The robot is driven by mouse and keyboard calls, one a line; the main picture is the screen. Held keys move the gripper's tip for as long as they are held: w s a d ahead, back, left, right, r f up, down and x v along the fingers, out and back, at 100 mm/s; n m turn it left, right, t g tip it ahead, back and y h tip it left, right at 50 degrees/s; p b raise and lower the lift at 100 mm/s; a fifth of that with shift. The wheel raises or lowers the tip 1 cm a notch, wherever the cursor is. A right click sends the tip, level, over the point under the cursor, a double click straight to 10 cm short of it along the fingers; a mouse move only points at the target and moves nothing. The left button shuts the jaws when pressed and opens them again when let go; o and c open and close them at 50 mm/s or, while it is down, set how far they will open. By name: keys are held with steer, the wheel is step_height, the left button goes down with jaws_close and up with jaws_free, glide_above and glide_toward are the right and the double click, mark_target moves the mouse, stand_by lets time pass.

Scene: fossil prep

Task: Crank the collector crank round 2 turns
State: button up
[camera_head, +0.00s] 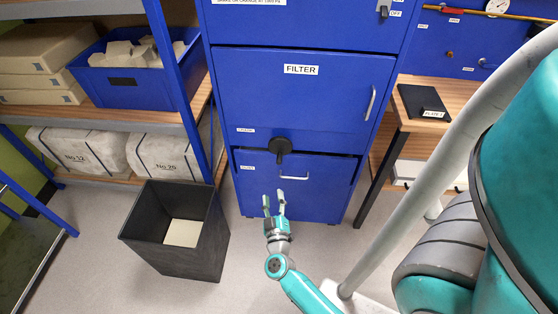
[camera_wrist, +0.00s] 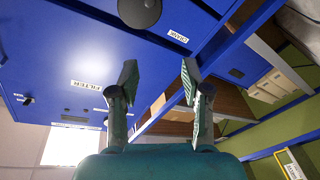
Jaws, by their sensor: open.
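The collector crank (camera_head: 280,145) is a black, round-ended part on the front of the blue cabinet (camera_head: 290,95), just under the FILTER door. Its dark rounded end also shows at the top edge of the wrist view (camera_wrist: 139,11), partly cut off. A small label (camera_wrist: 178,37) sits beside it. My gripper (camera_head: 274,203) is open and empty, below and in front of the crank, apart from it. In the wrist view its two fingers (camera_wrist: 159,75) stand well apart with nothing between them.
Below the crank is a drawer with a pale handle (camera_head: 294,177). A dark open bin (camera_head: 140,225) stands on the floor to the left, by shelves with a blue crate (camera_head: 120,97). A wooden bench (camera_head: 460,92) is at the right.

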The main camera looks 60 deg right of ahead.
mark_target(279, 164)
steer(key=w+d+g, duration=0.1)
steer(key=w+d, duration=0.1)
steer(key=d, duration=0.4)
steer(key=w+d+f+g, duration=0.1)
steer(key=w+d, duration=0.1)
steer(key=d, duration=0.3)
steer(key=w+d+m+g+h, duration=0.1)
steer(key=w+d, duration=0.2)
steer(key=d, duration=0.3)
steer(key=shift+w+d+f+g, duration=0.1)
steer(key=shift+d+f+g, duration=0.2)
jaws_close()
